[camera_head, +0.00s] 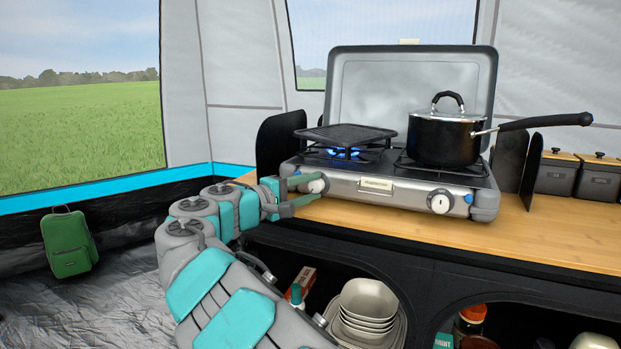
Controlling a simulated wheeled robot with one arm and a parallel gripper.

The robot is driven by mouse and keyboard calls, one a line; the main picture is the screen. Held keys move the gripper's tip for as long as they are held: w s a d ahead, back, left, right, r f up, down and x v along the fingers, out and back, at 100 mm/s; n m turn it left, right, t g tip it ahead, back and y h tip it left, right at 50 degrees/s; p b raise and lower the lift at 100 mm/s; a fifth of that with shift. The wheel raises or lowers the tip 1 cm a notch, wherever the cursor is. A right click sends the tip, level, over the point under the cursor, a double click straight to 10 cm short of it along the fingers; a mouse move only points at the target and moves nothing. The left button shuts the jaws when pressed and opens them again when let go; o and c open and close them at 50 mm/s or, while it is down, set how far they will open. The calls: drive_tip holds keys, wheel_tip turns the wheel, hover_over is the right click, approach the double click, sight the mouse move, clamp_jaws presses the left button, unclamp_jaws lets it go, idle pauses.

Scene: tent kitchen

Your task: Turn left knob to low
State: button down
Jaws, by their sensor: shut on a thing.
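The camping stove (385,188) stands on the wooden counter with its grey lid raised. The left knob (317,184) is at the front left of the stove, partly covered by my gripper. My gripper (313,187) has its two fingers around this knob, one above and one below, and is shut on it. Which setting the knob points to is too small to tell. A blue flame (345,153) burns on the left burner, under a black griddle (346,135). The right knob (440,201) is white and free of my gripper.
A black pot (443,137) with a glass lid stands on the right burner, its handle reaching right. Black wind panels (279,143) flank the stove. Dark canisters (598,178) stand at right. Stacked bowls (367,307) are on the shelf below. The counter front (420,234) is clear.

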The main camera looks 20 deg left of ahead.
drive_tip(key=shift+a+f+n, duration=0.1)
drive_tip(key=shift+a+n, duration=0.05)
drive_tip(key=shift+n, duration=0.15)
drive_tip(key=shift+c, duration=2.2)
unclamp_jaws()
drive_tip(key=shift+f, duration=0.1)
drive_tip(key=m+b, duration=0.2)
drive_tip(key=b, duration=0.1)
drive_tip(key=shift+f+g, duration=0.25)
drive_tip(key=shift+g, duration=0.05)
drive_tip(key=m+y+b, duration=0.1)
drive_tip(key=m+b, duration=0.1)
drive_tip(key=b, duration=0.2)
drive_tip(key=m+g+y+b, duration=0.1)
drive_tip(key=m+b, duration=0.1)
drive_tip(key=b, duration=0.1)
drive_tip(key=shift+r+b, duration=0.2)
drive_tip(key=shift+b, duration=0.15)
drive_tip(key=m+b, duration=0.1)
drive_tip(key=m+y+b, duration=0.1)
drive_tip(key=b, duration=0.1)
drive_tip(key=shift+r+y, duration=0.2)
drive_tip(key=shift+y, duration=0.1)
drive_tip(key=shift+r+m+y+b, duration=0.2)
drive_tip(key=shift+m+y+b, duration=0.2)
drive_tip(key=shift+m, duration=0.4)
drive_tip(key=shift+d+m+g+y, duration=0.35)
drive_tip(key=shift+m+y, duration=0.45)
drive_tip(key=shift+m, duration=0.4)
